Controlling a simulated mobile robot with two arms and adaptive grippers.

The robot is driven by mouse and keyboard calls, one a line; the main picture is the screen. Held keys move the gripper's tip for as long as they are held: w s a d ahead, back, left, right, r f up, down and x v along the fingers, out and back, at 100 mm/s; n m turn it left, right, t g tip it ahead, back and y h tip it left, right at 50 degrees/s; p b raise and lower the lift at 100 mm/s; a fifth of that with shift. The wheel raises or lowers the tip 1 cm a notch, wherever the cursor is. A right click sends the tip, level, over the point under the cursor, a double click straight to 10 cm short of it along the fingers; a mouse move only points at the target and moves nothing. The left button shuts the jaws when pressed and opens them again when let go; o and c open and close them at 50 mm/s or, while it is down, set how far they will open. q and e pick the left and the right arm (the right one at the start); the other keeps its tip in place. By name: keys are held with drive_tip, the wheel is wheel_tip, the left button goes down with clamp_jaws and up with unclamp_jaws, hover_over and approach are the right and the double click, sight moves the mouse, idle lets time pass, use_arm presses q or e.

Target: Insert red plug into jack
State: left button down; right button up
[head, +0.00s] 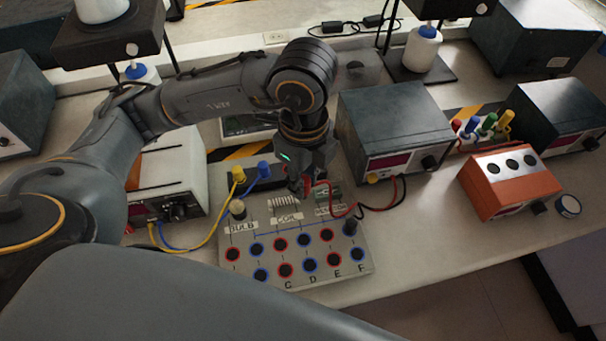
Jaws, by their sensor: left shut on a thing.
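My left gripper (304,181) hangs over the back middle of the grey jack board (345,268), fingers pointing down. It is shut on the red plug (311,184), which is mostly hidden by the fingers. A red lead (337,211) runs from there towards the power supply on the right. The board carries red-ringed jacks (281,244) and blue-ringed jacks (305,240) in its front rows, with letters printed beside some. I cannot tell whether the plug touches the board. My right gripper is not in view.
Yellow (238,175) and blue (264,170) plugs stand at the board's back left. A coil (285,203) and a bulb (237,208) sit on the board. A dark power supply (395,127) stands behind right, an orange box (508,183) farther right.

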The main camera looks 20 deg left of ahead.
use_arm(q)
drive_tip(key=shift+s+d+f+m, duration=0.1)
drive_tip(key=shift+d+m, duration=0.35)
drive_tip(key=shift+m, duration=0.25)
drive_tip(key=s+d+f+m, duration=0.1)
drive_tip(key=d+f+m, duration=0.1)
drive_tip(key=m, duration=0.4)
drive_tip(key=s+d+f+m+b, duration=0.1)
drive_tip(key=s+d+f+m, duration=0.1)
drive_tip(key=m, duration=0.4)
drive_tip(key=s+d+f+m+b, duration=0.1)
drive_tip(key=s+d+f+m, duration=0.1)
drive_tip(key=d+f+m, duration=0.2)
drive_tip(key=shift+d+f+m, duration=0.15)
drive_tip(key=shift+f+m, duration=0.6)
drive_tip(key=shift+m, duration=0.45)
drive_tip(key=shift+f+b, duration=0.5)
drive_tip(key=shift+b, duration=0.4)
drive_tip(key=shift+r+b, duration=0.1)
drive_tip(key=shift+b, duration=0.35)
drive_tip(key=shift+b, duration=0.55)
